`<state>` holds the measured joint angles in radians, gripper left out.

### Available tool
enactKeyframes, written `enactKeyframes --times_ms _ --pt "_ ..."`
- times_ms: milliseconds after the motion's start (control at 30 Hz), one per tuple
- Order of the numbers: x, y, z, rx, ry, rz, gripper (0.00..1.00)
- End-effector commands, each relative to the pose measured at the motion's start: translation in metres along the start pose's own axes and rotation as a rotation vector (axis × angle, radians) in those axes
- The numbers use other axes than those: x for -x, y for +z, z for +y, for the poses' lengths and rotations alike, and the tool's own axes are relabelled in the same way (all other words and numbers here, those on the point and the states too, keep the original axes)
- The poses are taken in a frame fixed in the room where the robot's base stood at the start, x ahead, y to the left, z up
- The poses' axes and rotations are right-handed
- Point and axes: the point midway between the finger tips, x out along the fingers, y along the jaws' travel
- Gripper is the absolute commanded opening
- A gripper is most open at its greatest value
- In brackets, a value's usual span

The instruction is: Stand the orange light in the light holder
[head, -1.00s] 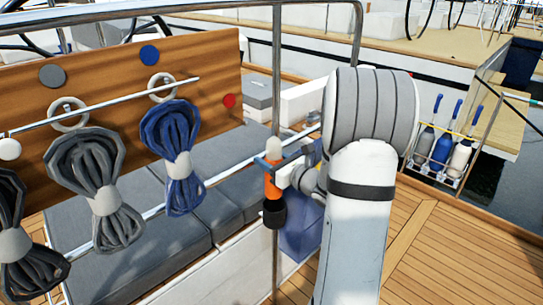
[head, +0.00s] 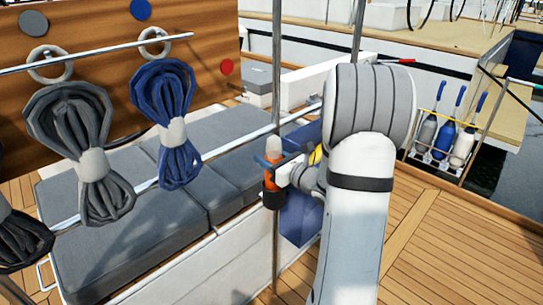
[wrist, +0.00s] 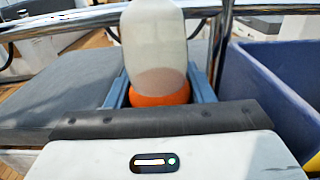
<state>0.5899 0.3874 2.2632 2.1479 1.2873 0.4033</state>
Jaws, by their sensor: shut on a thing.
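The orange light (head: 270,180) has a pale rounded top and an orange body. It stands upright in my gripper (head: 268,162), whose blue fingers are shut on it. The wrist view shows the pale dome (wrist: 153,45) and an orange band between the fingers (wrist: 160,90). The black light holder (head: 272,199) is a short cup by the steel upright. The light's lower end is hidden at the cup. It looks lowered into it, but I cannot see whether it touches the bottom.
A steel upright (head: 276,90) and a sloping rail (head: 230,148) run close by my gripper. A blue bin (head: 300,218) is beside it, also in the wrist view (wrist: 265,85). Rope coils (head: 165,120) hang at left. A bottle rack (head: 438,160) stands at right.

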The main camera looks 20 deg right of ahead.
Motion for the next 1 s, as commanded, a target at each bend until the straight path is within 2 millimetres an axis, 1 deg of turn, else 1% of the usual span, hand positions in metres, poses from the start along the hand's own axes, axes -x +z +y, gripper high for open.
enactKeyframes --times_ms 67,333,367,667,867,967,1000 --pt "-0.0002 -0.0026 0.0 0.001 0.0 -0.002 0.0" --pt "-0.0004 -0.0023 0.0003 0.001 0.001 -0.002 0.0" --pt "-0.0004 -0.0023 0.0004 0.001 0.001 -0.002 0.49" --pt "-0.0005 -0.0028 0.0007 0.0 0.002 -0.001 0.73" --pt "-0.0004 -0.0038 0.001 -0.001 0.002 0.002 0.74" --pt "0.004 -0.0036 0.0004 -0.001 0.001 0.001 0.74" --pt "0.0082 -0.0035 0.0 -0.001 0.0 0.001 0.74"
